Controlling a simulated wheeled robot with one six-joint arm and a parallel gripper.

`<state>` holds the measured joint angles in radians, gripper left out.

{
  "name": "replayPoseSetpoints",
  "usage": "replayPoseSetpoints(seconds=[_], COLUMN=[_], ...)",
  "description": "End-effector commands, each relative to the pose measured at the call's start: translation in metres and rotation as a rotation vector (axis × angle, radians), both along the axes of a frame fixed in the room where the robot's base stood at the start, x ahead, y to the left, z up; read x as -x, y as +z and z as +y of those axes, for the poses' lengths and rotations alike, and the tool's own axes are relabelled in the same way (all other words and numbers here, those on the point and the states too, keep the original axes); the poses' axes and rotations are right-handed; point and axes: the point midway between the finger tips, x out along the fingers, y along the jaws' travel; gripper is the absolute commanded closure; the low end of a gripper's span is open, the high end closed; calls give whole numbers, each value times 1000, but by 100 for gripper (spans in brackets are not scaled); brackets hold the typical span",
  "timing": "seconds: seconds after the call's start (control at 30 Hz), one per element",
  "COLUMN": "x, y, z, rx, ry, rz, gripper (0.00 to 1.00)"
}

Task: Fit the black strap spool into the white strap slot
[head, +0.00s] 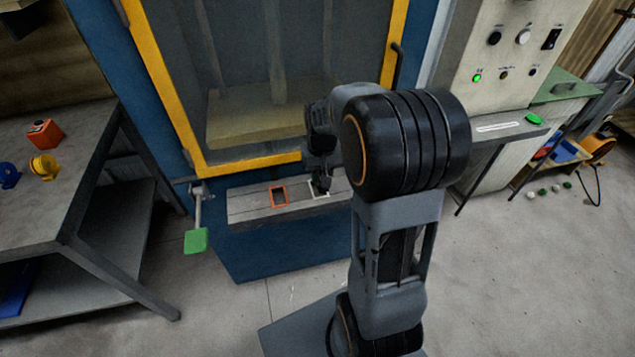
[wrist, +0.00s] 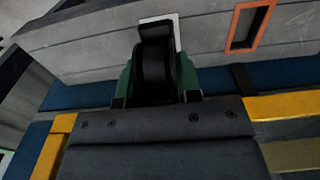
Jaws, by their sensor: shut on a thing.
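The black strap spool (wrist: 156,62) is held in my gripper (wrist: 156,88), between its green finger pads in the wrist view. In the head view my gripper (head: 321,183) is small and partly hidden by my own arm. The white strap slot (wrist: 176,32) is a white-framed opening on the grey ledge. The spool overlaps the slot and covers most of it in the wrist view. The slot's white frame (head: 313,195) also shows just below the gripper in the head view. I cannot tell how deep the spool sits, or whether it touches the frame.
An orange-framed slot (head: 278,196) lies beside the white one on the grey ledge (head: 246,205). A yellow-framed window (head: 160,90) rises behind. A table (head: 75,200) at left carries an orange block (head: 45,133) and yellow (head: 44,167) and blue (head: 9,175) spools. A green pedal-like plate (head: 196,240) hangs left of the ledge.

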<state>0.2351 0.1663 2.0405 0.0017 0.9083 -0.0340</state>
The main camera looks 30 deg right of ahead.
Motion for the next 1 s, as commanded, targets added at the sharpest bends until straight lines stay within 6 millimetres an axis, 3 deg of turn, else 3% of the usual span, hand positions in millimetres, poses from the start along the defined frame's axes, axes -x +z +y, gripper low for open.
replayPoseSetpoints(seconds=[0.1,0.23,0.47,0.73,1.0], x=[-13,-22,-27,-29,-30], y=[-17,-26,-33,-64,-66], z=[-2,-4,-5,-5,-5], rx=[0,0,0,0,1], ry=[1,1,2,2,2], rz=[1,-1,0,0,-3], gripper=[96,96,96,96,96])
